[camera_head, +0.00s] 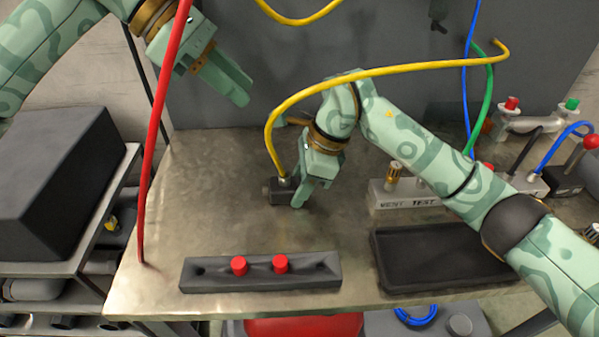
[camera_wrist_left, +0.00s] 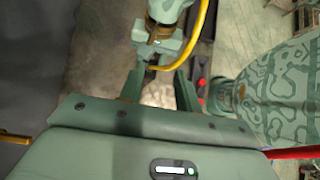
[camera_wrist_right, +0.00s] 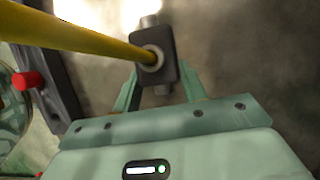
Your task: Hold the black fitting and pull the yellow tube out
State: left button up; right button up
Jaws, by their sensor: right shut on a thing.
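The black fitting (camera_head: 281,192) is a small dark block low over the metal table, left of centre in the head view. I cannot tell if it touches the table. My right gripper (camera_head: 297,190) is shut on it; the right wrist view shows the fitting (camera_wrist_right: 155,58) between the fingertips. The yellow tube (camera_head: 268,135) has its end in the top of the fitting, rises and arcs to the right; it also shows in the right wrist view (camera_wrist_right: 75,38). My left gripper (camera_head: 226,82) is raised at upper left, apart from tube and fitting. Its fingers (camera_wrist_left: 158,85) are spread and empty.
A dark holder (camera_head: 215,274) with two red caps (camera_head: 280,264) lies at the front. A black tray (camera_head: 440,265) is at front right, a grey labelled block (camera_head: 400,198) behind it. A red hose (camera_head: 160,110) rises at left. The table's left middle is clear.

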pick_arm(q)
jog(key=shift+w+a+r, duration=0.15)
jog(key=shift+a+r, duration=0.05)
jog(key=shift+a, duration=0.65)
jog(key=shift+c, duration=0.5)
jog(key=shift+n+g, duration=0.4)
jog(key=shift+g, duration=0.1)
jog(key=f, duration=0.5)
jog(key=shift+s+a, duration=0.2)
jog(key=shift+a, duration=0.05)
jog(key=t+h, duration=0.3)
jog(key=t, duration=0.2)
send_near(276, 164)
jog(key=d, duration=0.1)
jog(key=x, duration=0.8)
jog(key=shift+w+d+r, duration=0.15)
jog(key=shift+w+d, duration=0.1)
jog(key=shift+w, duration=0.1)
grip_shut()
